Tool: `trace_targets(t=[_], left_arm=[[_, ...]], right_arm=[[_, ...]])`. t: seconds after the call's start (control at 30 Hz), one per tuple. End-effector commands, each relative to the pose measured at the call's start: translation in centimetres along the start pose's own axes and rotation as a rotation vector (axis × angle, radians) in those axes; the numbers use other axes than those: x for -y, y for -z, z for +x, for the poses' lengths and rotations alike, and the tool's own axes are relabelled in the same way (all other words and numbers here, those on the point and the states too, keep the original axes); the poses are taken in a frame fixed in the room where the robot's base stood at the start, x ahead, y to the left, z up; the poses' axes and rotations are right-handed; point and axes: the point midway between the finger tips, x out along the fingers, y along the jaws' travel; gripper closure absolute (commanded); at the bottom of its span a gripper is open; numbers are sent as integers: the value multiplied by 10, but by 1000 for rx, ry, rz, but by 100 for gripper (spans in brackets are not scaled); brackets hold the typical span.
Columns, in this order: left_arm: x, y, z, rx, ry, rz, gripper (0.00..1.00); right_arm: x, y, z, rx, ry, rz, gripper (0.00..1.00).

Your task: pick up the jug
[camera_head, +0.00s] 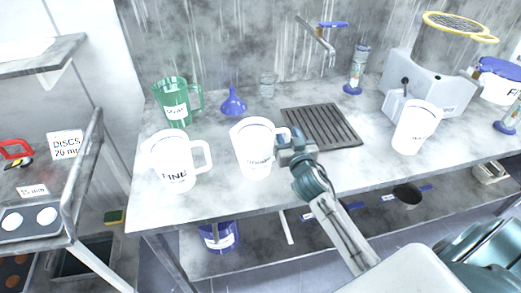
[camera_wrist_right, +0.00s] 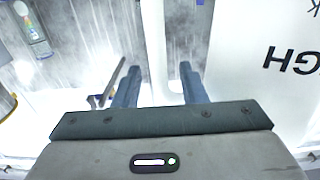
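The white jug with black lettering (camera_head: 255,150) stands upright on the grey bench, left of the drain grate. Its handle is on its right side. In the right wrist view its white wall (camera_wrist_right: 255,50) fills the right side, with upside-down letters partly readable as "GH". My right gripper (camera_head: 291,139) is at this handle. In the wrist view the fingers (camera_wrist_right: 160,88) are apart, with the white handle (camera_wrist_right: 155,40) between them; whether a finger touches it I cannot tell. Other white jugs stand at the left, marked "FINE" (camera_head: 176,165), and at the right (camera_head: 414,128). My left gripper is not in view.
A green jug (camera_head: 173,103) and a blue funnel (camera_head: 232,102) stand behind. A drain grate (camera_head: 322,128) lies right of the middle jug, below a tap (camera_head: 318,38). A grey machine (camera_head: 430,85) stands at the back right. A shelf with containers runs below the bench.

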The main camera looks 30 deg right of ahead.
Motion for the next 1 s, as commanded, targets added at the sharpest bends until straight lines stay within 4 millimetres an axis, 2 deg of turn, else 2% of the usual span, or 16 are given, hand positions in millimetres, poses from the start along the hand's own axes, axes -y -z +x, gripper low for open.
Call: trace_targets(t=[0.03,0.17,0.2,1.0], left_arm=[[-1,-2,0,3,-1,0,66],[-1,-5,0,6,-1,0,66],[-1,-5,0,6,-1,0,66],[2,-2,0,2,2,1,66]], right_arm=[[0,0,0,0,0,0,71],[0,0,0,0,0,0,97],[0,0,0,0,0,0,100],[0,0,0,1,0,0,100]])
